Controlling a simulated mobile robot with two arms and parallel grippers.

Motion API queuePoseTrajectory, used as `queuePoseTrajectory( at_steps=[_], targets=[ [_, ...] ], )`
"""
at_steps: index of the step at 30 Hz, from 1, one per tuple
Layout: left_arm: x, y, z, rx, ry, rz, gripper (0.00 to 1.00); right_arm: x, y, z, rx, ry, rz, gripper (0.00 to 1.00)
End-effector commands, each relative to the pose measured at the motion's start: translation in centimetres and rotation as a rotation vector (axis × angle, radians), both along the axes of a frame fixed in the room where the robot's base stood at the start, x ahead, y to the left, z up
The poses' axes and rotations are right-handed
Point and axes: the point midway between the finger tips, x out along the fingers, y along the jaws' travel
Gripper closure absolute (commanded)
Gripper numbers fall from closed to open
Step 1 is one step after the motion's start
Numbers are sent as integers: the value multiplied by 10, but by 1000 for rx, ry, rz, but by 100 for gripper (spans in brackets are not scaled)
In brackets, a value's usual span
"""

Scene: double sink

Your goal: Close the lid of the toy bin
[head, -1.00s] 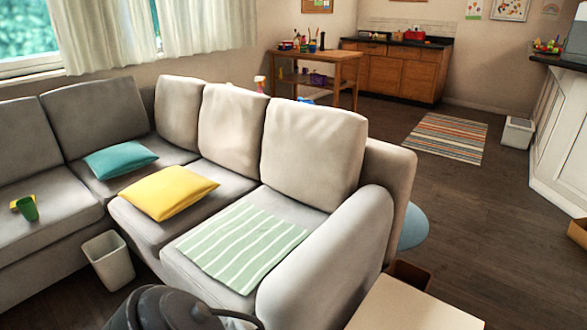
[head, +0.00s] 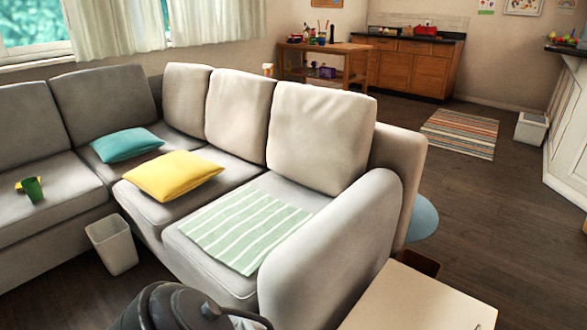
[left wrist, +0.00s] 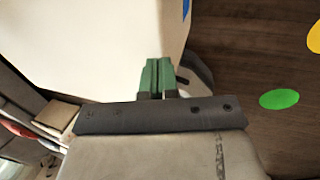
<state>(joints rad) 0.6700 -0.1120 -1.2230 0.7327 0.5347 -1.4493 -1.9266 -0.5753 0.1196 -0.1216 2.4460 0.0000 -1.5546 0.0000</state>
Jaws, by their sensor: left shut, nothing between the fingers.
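I cannot tell for certain which thing is the toy bin. A small white box-like bin (head: 531,128) stands on the floor at the right in the head view, beside the counter. Its top looks covered, but it is too small to tell how its lid sits. My left gripper (left wrist: 158,66) shows in the left wrist view with its green fingers together and empty, in front of a large pale surface (left wrist: 95,40). I cannot tell whether it touches that surface. My right gripper is in neither view.
A grey sectional sofa (head: 325,135) fills the left and middle. A pale tabletop (head: 420,303) is at the lower right. An open wastebasket (head: 112,245) stands before the sofa. Dark floor (head: 470,215) is clear at the right. A green disc (left wrist: 279,99) lies on the floor.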

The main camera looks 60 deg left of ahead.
Motion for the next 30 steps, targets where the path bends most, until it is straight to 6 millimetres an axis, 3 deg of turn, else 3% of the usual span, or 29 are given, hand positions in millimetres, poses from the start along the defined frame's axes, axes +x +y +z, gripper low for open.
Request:
queuePoseTrajectory(
  at_steps=[12, 30],
  targets=[
    [-1, 1, -19, 0, 1, 0, 100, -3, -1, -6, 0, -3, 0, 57],
    [-3, 4, -24, 6, 4, 4, 100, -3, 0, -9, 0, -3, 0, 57]
  ],
)
